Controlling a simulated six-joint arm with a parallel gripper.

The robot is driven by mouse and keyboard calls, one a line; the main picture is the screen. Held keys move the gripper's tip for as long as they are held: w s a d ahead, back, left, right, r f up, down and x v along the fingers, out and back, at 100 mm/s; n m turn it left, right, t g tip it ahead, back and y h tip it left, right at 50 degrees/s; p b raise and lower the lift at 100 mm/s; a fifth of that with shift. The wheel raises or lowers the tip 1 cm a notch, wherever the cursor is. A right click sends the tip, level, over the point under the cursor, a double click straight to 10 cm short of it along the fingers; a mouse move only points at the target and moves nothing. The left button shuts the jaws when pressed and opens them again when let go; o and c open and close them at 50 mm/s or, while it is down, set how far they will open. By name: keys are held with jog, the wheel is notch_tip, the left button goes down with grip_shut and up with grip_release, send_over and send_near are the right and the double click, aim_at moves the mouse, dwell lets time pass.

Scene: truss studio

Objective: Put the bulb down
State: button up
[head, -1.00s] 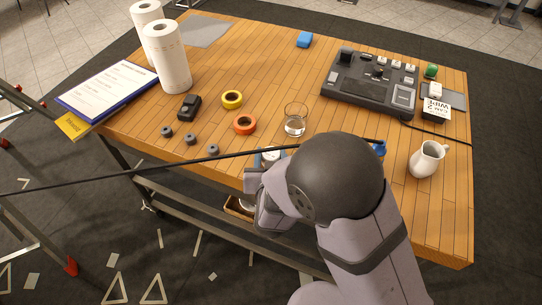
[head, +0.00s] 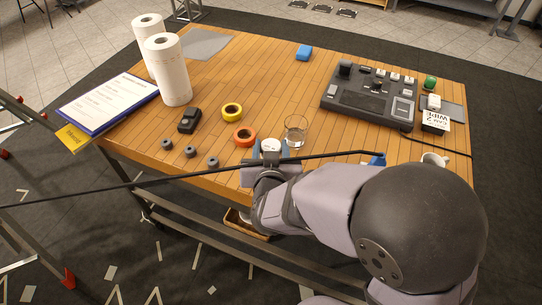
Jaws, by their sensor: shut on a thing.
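My gripper (head: 271,154) is at the table's front edge, in the middle of the head view. Its blue-sided fingers are shut on a small white rounded thing, which looks like the bulb (head: 271,145). Only the top of the bulb shows; the rest is hidden between the fingers and behind the wrist. Whether it touches the wooden table (head: 330,143) cannot be told.
A drinking glass (head: 295,131) stands just right of the bulb, with an orange tape roll (head: 245,137) to the left. A long black pole (head: 130,186) crosses the front edge. A white jug (head: 434,159) is partly hidden by my arm. A control panel (head: 367,98) stands at the back right.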

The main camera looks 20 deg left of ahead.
jog(key=shift+r, duration=0.85)
jog(key=shift+w+r+h, duration=0.2)
jog(key=shift+w+h, duration=0.1)
jog(key=shift+w, duration=0.25)
jog(key=w+d+r+m+t+h+b, duration=0.1)
jog(key=w+d+r+m+h, duration=0.1)
jog(key=w, duration=0.4)
jog(key=w+d+r+m+h+b, duration=0.1)
jog(key=w+d+r+m+h, duration=0.1)
jog(key=w, duration=0.3)
jog(key=m+g+h+b, duration=0.4)
jog(key=m+g+h, duration=0.4)
jog(key=m+h, duration=0.5)
send_over(389, 147)
notch_tip(389, 147, down, 4)
jog(key=shift+t, duration=0.3)
jog(key=shift+f+p, duration=1)
jog(key=shift+f, duration=4.1)
jog(key=shift+f, duration=0.1)
